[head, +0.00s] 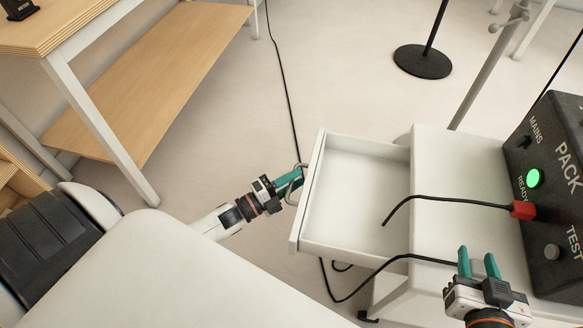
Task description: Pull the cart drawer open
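The cart drawer (357,191) is a white, empty-looking tray that stands pulled out to the left of the white cart (440,175). Its front panel faces left and carries a grey loop handle (296,184). My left gripper (293,181) has its green fingers at the handle. Whether they are closed around it is too small to tell. My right gripper (478,264) is above the cart top's near side, pointing away from me, with its two green fingers apart and nothing visible between them.
A dark box (550,190) with a lit green button (534,178) stands on the cart's right. A red plug (523,210) with a black cable reaches over the drawer. A wooden-shelved table (150,85) is at upper left. A black round stand base (423,61) is on the floor behind.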

